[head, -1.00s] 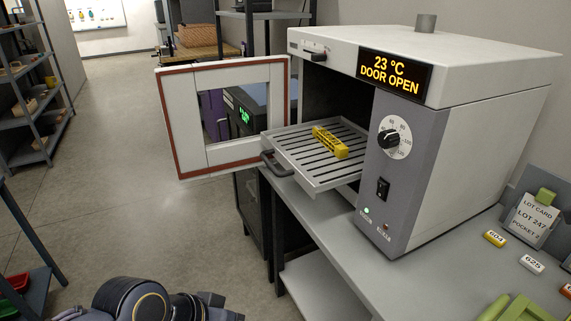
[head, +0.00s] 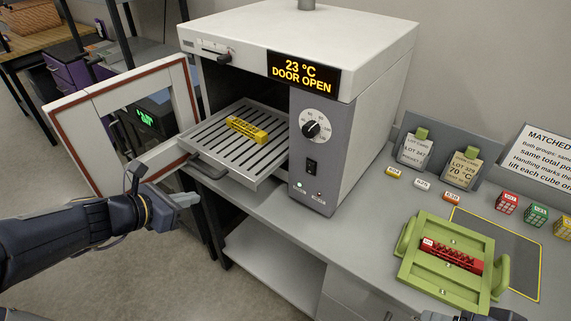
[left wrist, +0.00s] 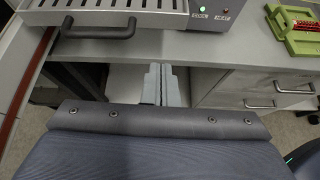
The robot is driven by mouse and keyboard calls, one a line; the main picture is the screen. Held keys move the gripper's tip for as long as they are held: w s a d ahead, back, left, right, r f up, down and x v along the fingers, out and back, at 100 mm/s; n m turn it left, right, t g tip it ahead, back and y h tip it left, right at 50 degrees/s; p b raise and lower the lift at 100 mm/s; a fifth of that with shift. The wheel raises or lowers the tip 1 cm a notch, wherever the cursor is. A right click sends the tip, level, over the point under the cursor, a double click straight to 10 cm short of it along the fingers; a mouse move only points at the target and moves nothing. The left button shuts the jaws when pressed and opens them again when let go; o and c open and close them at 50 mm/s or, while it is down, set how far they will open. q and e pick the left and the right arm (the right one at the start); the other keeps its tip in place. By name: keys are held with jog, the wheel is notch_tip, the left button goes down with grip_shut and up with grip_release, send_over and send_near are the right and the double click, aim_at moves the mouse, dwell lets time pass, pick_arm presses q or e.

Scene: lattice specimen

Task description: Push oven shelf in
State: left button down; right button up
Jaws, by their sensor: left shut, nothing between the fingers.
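The slotted oven shelf (head: 225,163) sticks partly out of the open oven (head: 345,160). Its front handle (head: 207,174) faces me, and it also shows in the left wrist view (left wrist: 97,31). A yellow lattice bar (head: 247,130) lies on the shelf. My left gripper (head: 188,198) is shut and empty, a little in front of and below the shelf handle, apart from it. Its closed fingers (left wrist: 161,80) point toward the bench front in the left wrist view. A dark part of my right arm shows at the bottom right edge; its fingers cannot be made out.
The open oven door (head: 82,107) stands to the left of the shelf, close to my left gripper. The display reads 23 °C, DOOR OPEN. A green tray (head: 412,268) with a red bar (head: 450,256) lies on the bench at right. Coloured cubes and tags lie behind it.

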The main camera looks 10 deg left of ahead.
pick_arm(q)
jog(key=b, duration=0.2)
send_near(240, 179)
notch_tip(240, 179, down, 3)
jog(key=w, duration=0.1)
jog(key=w+d, duration=0.1)
jog(key=w, duration=0.2)
jog(key=shift+w+d+f, duration=0.15)
jog(key=shift+d+f, duration=0.05)
jog(key=shift+d, duration=0.15)
jog(key=shift+w+d, duration=0.15)
jog(key=shift+w, duration=0.25)
pick_arm(e)
jog(key=shift+s+f, duration=0.1)
jog(key=shift+f, duration=0.8)
